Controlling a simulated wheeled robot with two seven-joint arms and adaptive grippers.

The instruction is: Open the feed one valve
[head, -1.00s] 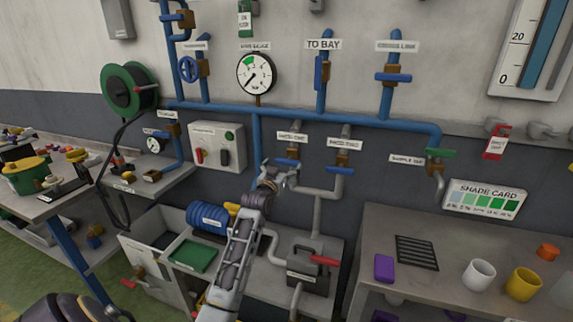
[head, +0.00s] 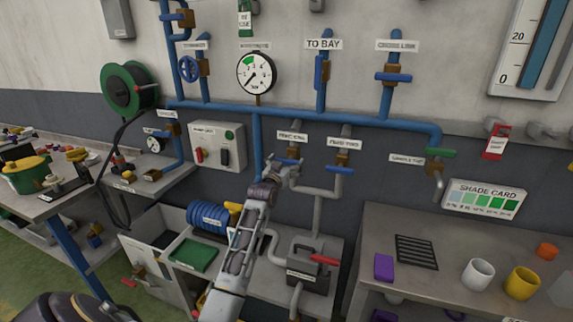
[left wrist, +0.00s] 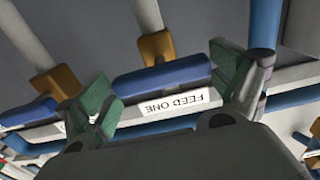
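The feed one valve has a blue bar handle (head: 287,161) on a brown body, on a grey pipe under the main blue line. Its handle lies crosswise to the pipe. My left gripper (head: 283,173) is just below it and partly hides it. In the left wrist view the handle (left wrist: 165,78) lies between the two green-padded fingers of my open left gripper (left wrist: 163,80); I cannot tell whether either pad touches it. The FEED ONE label (left wrist: 173,106) shows upside down in that view. My right gripper is not in view.
The feed two valve (head: 341,169), with a similar blue handle, is close to the right. A pressure gauge (head: 257,73) is above. A grey box with a red handle (head: 318,259) stands below. A bench with mugs (head: 478,274) is at the right.

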